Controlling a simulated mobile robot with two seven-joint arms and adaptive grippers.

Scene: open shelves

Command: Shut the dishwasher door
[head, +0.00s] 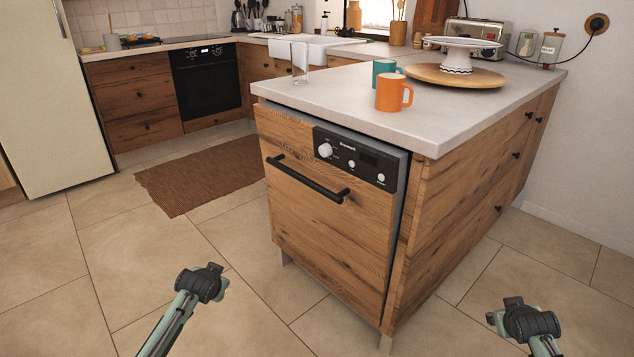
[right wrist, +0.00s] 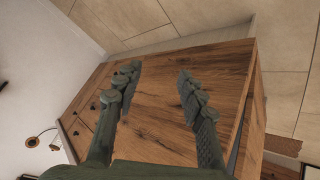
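The dishwasher door (head: 325,220) is a wood panel in the end of the counter island, with a black control strip (head: 355,160) at its top and a black bar handle (head: 305,180). It stands nearly upright. A grey edge and dark gap show along its right side, wider at the top, so it looks slightly ajar. My left gripper (head: 203,283) is in front and left of the door, apart from it; its fingers are unclear. My right gripper (head: 526,318) is right of the island. In the right wrist view it (right wrist: 158,75) is open and empty, facing the wooden side.
The island counter (head: 340,102) holds an orange mug (head: 391,93), a teal mug (head: 381,70), a glass (head: 299,62) and a cake stand on a wooden board (head: 455,77). A brown rug (head: 200,175) lies left of the island. The tiled floor before the door is clear.

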